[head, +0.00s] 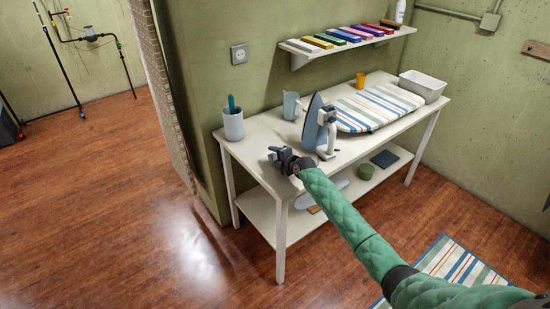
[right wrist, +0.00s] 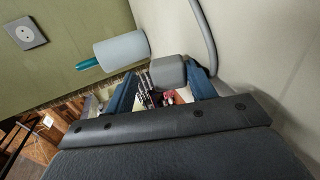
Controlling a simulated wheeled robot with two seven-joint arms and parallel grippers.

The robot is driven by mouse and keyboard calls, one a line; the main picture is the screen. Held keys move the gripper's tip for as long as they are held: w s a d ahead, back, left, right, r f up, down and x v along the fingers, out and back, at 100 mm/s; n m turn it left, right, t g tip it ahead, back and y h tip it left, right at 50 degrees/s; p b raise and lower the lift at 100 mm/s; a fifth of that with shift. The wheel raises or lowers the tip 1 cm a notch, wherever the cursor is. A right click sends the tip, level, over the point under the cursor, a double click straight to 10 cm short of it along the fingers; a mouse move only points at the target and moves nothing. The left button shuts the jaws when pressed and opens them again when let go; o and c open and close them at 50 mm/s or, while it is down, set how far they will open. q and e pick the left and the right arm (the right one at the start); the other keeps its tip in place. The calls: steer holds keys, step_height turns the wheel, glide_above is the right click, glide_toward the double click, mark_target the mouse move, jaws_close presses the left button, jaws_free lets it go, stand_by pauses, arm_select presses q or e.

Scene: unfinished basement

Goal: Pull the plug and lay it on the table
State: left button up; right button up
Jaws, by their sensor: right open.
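The grey plug (right wrist: 168,72) shows between the open fingertips of my right gripper (right wrist: 162,90) in the right wrist view. It appears to lie on the white table (head: 258,144); whether a finger touches it I cannot tell. A grey cord (right wrist: 204,30) curves over the tabletop and passes behind one finger. In the head view my right gripper (head: 285,160) is at the table's front left edge and the plug cannot be made out. The wall socket (head: 239,54) is empty, also in the right wrist view (right wrist: 26,33). My left gripper is out of view.
The iron (head: 316,124) stands upright just right of my gripper, near the striped ironing board (head: 375,108). A pale cup (head: 233,125) with a teal item stands at the left, and a jug (head: 291,105) behind. A shelf (head: 325,52) hangs above.

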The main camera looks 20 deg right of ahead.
steer(key=shift+s+d+f, duration=0.2)
steer(key=shift+s+f, duration=0.05)
steer(key=shift+s, duration=0.2)
steer(key=b+v, duration=0.1)
steer(key=v, duration=0.2)
steer(key=b+v, duration=0.1)
steer(key=v, duration=0.1)
steer(key=shift+s+d+r, duration=0.1)
steer(key=shift+s+r, duration=0.15)
steer(key=shift+r, duration=0.1)
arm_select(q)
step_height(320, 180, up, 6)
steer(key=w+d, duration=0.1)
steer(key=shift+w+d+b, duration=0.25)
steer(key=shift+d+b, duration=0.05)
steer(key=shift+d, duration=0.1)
arm_select(e)
steer(key=shift+s+d+r, duration=0.15)
steer(key=shift+s+r, duration=0.15)
steer(key=shift+s, duration=0.25)
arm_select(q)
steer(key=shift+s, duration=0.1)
arm_select(e)
steer(key=shift+s, duration=0.1)
